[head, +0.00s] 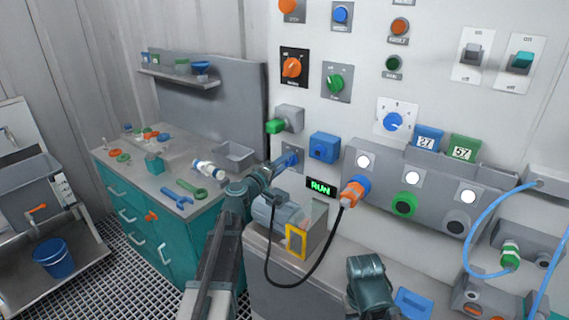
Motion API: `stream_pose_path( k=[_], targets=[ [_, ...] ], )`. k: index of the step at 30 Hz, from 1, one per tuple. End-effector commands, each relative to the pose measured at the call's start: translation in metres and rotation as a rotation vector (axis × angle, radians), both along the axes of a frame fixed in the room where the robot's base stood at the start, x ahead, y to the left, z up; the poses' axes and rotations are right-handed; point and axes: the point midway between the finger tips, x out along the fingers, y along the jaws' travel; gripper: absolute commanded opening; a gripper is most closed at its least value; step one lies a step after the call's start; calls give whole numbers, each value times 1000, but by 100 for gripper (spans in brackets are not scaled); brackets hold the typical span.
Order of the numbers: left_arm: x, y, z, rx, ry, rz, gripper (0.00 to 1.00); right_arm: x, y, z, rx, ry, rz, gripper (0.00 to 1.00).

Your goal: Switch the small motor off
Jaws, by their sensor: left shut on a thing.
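The small motor (275,214) is a grey ribbed body on the bench below the wall panel. A lit display above it reads RUN in green (320,188). My left gripper (284,162) reaches up to the panel and is shut on a blue knob (293,158) on a small grey plate. The gripper hides part of the knob and plate, so the knob's exact setting cannot be read. A black cable (307,279) links the motor area to an orange plug (352,194) in a blue socket. Part of my right arm shows at the bottom, without its fingertips.
A green handle (275,127) and a blue box (324,148) sit close to my left gripper. A yellow frame (295,242) stands by the motor. Other knobs and switches fill the panel. The workbench at left holds a blue wrench (177,197) and small parts.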

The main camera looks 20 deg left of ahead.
Motion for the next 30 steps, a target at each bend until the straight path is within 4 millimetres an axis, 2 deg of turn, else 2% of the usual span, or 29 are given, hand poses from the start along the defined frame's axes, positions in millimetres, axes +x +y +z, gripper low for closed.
stream_pose_path(
  k=[18,30],
  targets=[
    [0,1,-4,-530,193,1,2,0,0,-4,0,0,0,50],
    [0,0,-5,-760,277,1,2,0,0,-5,0,0,0,50]
  ],
)
